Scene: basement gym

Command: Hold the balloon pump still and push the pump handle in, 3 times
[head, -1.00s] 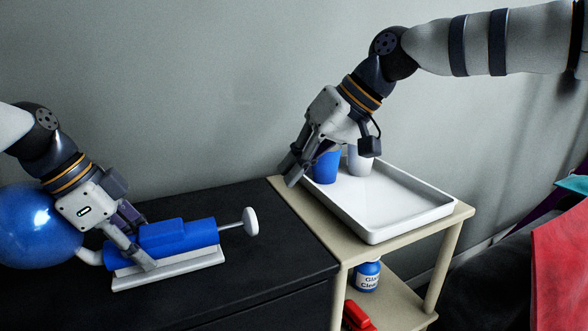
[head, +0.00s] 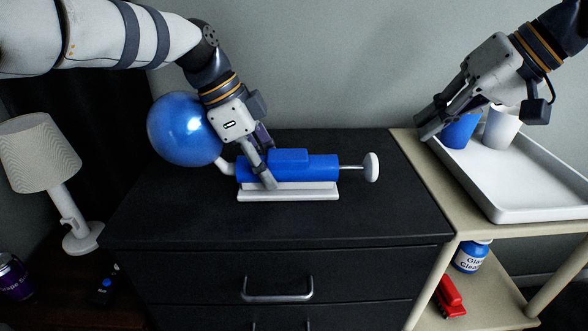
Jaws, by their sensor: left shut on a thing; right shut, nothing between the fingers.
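The balloon pump (head: 318,168) has a blue body on a white base and lies on top of the black dresser. Its handle, a white knob (head: 371,167) on a thin metal rod, sticks out to the right with a length of rod showing. A blue balloon (head: 184,129) sits at the left end on a white nozzle. My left gripper (head: 263,172) is shut on the pump near the left end of its body. My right gripper (head: 428,128) is shut and empty, raised to the right of the knob and apart from it, by the tray's left edge.
A white tray (head: 530,205) with a blue cup (head: 460,131) and a white cup (head: 501,128) stands on a beige shelf unit (head: 447,210). A cleaner bottle (head: 472,257) and a red object (head: 449,296) are below. A lamp (head: 41,155) stands left. The dresser top (head: 190,215) is clear before the pump.

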